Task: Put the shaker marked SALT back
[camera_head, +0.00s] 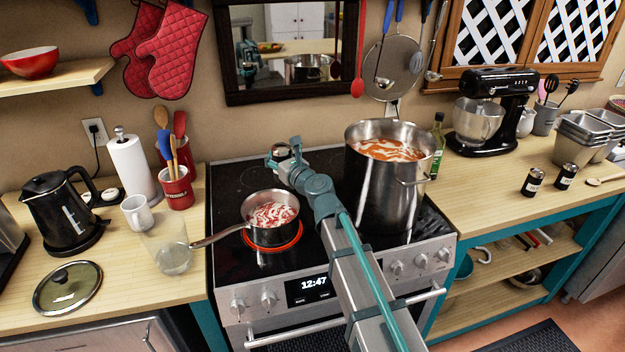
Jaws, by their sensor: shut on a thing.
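My gripper (281,158) is over the back left part of the black stovetop (236,178), behind the small saucepan. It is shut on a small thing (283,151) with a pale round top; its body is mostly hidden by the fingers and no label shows. Two small dark shakers with metal tops and pale labels stand upright on the right counter, a left one (532,183) and a right one (566,177). Their labels are too small to read, so I cannot tell which one is marked SALT.
A saucepan (271,237) of red and white food sits on a glowing burner. A tall pot (375,190) stands right of my gripper, with a green bottle (438,135) behind it. A stand mixer (490,110) is farther right. The wooden counter (470,190) before the shakers is clear.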

